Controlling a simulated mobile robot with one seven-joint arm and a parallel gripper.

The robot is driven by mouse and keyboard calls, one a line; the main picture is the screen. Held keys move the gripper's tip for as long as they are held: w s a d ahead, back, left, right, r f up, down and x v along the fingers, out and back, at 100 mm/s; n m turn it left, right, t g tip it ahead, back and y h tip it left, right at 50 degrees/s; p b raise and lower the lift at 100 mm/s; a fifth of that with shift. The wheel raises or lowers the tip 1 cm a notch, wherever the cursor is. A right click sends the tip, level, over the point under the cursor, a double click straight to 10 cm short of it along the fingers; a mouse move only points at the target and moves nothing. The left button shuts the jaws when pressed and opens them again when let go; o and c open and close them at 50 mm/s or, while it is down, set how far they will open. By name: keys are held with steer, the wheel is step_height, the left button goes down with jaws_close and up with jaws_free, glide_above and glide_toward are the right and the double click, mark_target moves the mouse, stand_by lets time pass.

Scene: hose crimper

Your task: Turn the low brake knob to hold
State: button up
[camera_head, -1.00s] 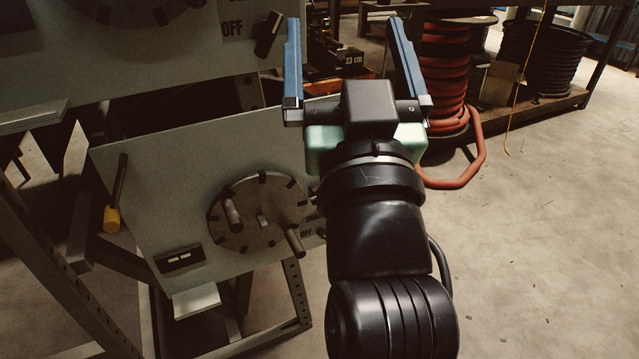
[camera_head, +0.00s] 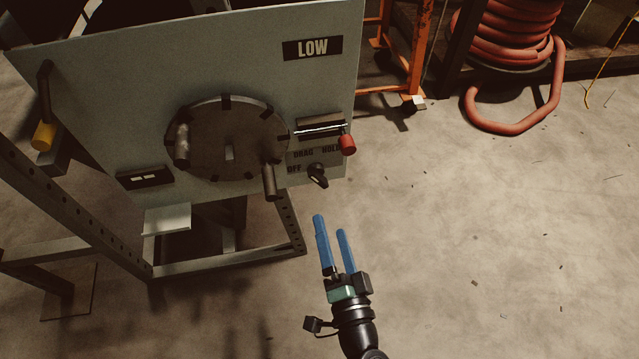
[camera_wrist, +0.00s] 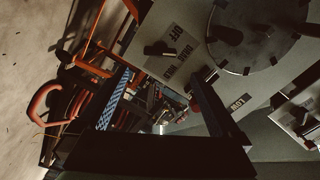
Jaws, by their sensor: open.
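The low brake knob (camera_head: 317,175) is a small black lever knob at the lower right of the grey panel marked LOW (camera_head: 313,48). OFF is printed to its left, DRAG to its upper left and HOLD to its upper right. Its grip slants from upper left to lower right; I cannot tell which end points. The knob also shows in the wrist view (camera_wrist: 158,48), beside the turned lettering. My gripper (camera_head: 330,225), with two blue fingers, is open and empty. It is below the knob in the head view, apart from it, pointing up toward the panel.
A round notched plate (camera_head: 228,138) with two pegs sits left of the knob. A red-knobbed lever (camera_head: 347,144) juts out just above the knob. A yellow-tipped handle (camera_head: 44,135) is at the panel's left.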

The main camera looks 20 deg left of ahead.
mark_target(319, 183)
steer(key=b+x, duration=0.1)
steer(key=x, duration=1)
steer(key=shift+w+a+b, duration=0.15)
steer(key=shift+w+b, duration=0.1)
steer(key=shift+b, duration=0.15)
steer(key=c, duration=1.2)
